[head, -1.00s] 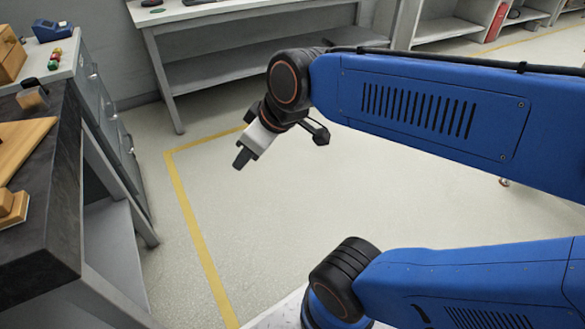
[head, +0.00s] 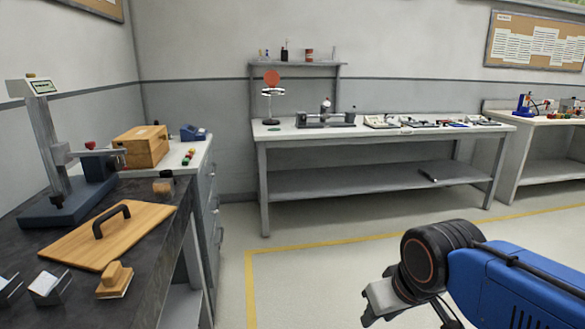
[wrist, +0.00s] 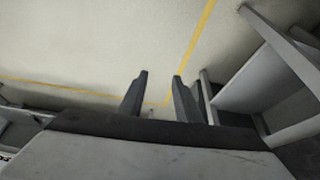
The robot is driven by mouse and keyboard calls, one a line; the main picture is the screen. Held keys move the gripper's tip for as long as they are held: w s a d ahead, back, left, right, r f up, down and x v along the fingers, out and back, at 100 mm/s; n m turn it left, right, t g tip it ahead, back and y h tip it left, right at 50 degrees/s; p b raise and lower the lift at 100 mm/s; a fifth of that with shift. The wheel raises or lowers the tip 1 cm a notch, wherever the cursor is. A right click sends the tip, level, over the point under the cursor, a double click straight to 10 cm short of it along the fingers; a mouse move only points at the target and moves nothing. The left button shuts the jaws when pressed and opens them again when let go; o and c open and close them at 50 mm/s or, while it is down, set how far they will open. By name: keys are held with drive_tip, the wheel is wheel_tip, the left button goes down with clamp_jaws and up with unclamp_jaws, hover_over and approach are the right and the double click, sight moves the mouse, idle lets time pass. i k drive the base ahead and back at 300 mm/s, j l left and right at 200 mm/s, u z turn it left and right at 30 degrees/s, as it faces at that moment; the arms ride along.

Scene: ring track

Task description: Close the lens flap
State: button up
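A magnifier on a dark stand (head: 271,112) stands on the far bench, near its left end. It has a pale ring-shaped head (head: 273,92). A round orange-red flap (head: 271,77) stands upright above the ring, apparently raised. My gripper (head: 368,312) is at the lower right of the head view, far in front of that bench and touching nothing. In the wrist view my gripper's two dark fingers (wrist: 160,76) are apart with only floor between them. The magnifier is not in the wrist view.
The far grey bench (head: 350,151) also bears a metal device (head: 325,119) and several small items. A dark workbench (head: 150,235) with a wooden board (head: 125,245) stands at the left. A yellow line (head: 330,244) crosses the clear floor between.

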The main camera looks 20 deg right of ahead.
sight(272, 78)
drive_tip(key=i+l+z, duration=0.4)
drive_tip(key=i, duration=0.15)
drive_tip(key=i+z, duration=0.35)
drive_tip(key=i, duration=0.2)
drive_tip(key=i+l, duration=0.1)
drive_tip(key=i, duration=0.8)
drive_tip(key=i+l+z, duration=0.1)
drive_tip(key=i, duration=0.8)
